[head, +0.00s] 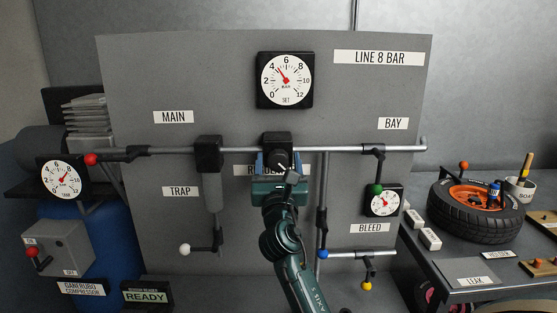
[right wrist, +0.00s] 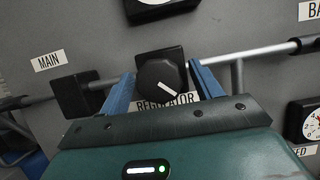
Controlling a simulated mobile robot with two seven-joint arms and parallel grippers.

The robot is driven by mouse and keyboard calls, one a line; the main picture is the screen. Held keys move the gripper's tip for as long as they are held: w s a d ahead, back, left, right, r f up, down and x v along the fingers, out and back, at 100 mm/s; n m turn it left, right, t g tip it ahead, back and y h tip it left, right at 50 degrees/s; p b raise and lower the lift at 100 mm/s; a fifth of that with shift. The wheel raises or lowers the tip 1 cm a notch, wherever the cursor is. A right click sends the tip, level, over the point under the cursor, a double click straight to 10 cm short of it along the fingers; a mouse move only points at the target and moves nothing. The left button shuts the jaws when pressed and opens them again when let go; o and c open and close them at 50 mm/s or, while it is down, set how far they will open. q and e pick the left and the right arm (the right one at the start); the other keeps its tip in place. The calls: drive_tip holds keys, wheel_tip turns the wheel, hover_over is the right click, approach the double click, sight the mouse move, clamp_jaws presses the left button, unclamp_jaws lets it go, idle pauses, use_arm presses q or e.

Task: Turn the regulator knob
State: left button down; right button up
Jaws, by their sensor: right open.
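The regulator knob (right wrist: 161,80) is black and round with a white pointer line. In the right wrist view the line slants down to the right. The knob sits on a black block (head: 276,139) on the grey panel's pipe. My right gripper (head: 279,162) is open, its blue fingers one on each side of the knob. In the right wrist view the gripper (right wrist: 160,73) shows small gaps beside the knob. The SET gauge (head: 286,80) above has its red needle between 4 and 6. The REGULATOR label (right wrist: 166,102) is partly hidden. My left gripper is out of view.
The LINE 8 BAR sign (head: 383,58) is at the panel's upper right. The pipe (head: 350,149) runs across the panel. A red-ended lever (head: 91,159) is at left, a green-ended one (head: 376,189) at right. A tyre (head: 475,211) lies on the right bench.

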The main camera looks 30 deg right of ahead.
drive_tip(key=shift+w+d, duration=0.1)
drive_tip(key=shift+w, duration=0.05)
drive_tip(key=c, duration=1)
drive_tip(key=shift+o, duration=0.2)
drive_tip(key=shift+m+g+h+b, duration=0.3)
drive_tip(key=shift+m, duration=0.2)
